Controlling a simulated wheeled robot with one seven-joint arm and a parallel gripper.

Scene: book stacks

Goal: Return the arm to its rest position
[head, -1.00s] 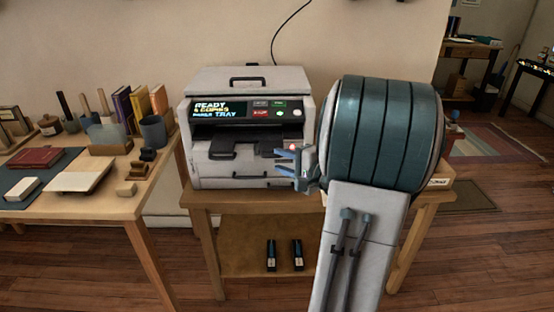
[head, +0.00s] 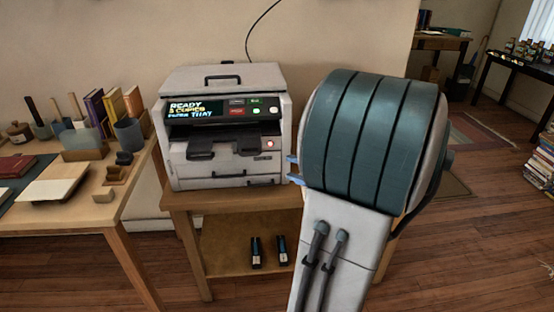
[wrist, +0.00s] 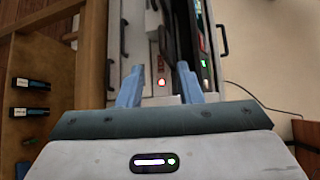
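My arm fills the right middle of the head view, its large teal-banded joint hiding most of my gripper. Only the blue fingertips (head: 294,170) show at the joint's left edge, beside the copier (head: 223,82). In the wrist view, my gripper (wrist: 159,88) has its two blue fingers apart with nothing between them. Beyond them is the copier's front (wrist: 133,45), with a lit red button and a green light. The copier stands on a wooden stand, and its display shows READY.
A desk (head: 100,212) with books, a pen cup and small blocks stands at the left. The copier stand (head: 205,270) holds two dark bottle-like items on its lower shelf. Open wooden floor (head: 440,260) lies at the right. Stacked books (head: 543,160) show at the far right edge.

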